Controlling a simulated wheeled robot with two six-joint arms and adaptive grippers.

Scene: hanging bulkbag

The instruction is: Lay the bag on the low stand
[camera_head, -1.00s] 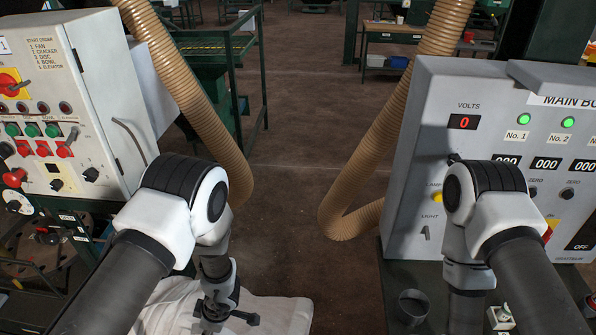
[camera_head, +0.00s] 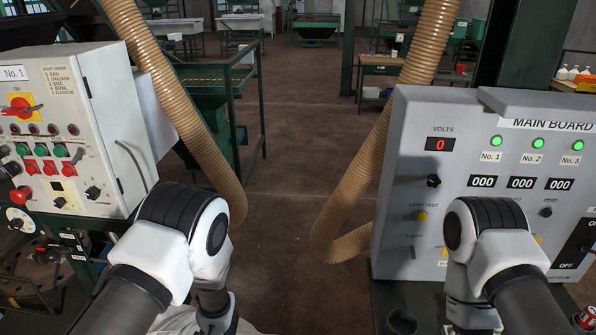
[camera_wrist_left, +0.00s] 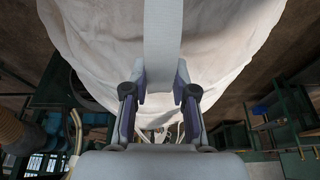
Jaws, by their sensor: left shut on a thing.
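The white bag (camera_wrist_left: 220,50) fills the upper part of the left wrist view. A pale strap (camera_wrist_left: 162,45) runs down its middle to my left gripper (camera_wrist_left: 160,95). My left gripper is shut on this strap, with the bag close beyond it. In the head view only a small piece of the bag (camera_head: 180,322) shows at the bottom edge, beside my left arm. My right arm comes down in front of the grey panel, and its gripper is below the picture. I cannot make out the low stand in either view.
A control box (camera_head: 62,110) stands at the left and a grey main board panel (camera_head: 500,190) at the right. Ribbed tan hoses (camera_head: 175,90) hang on both sides. The brown floor (camera_head: 285,190) between them is clear. A cup (camera_head: 402,322) sits below the panel.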

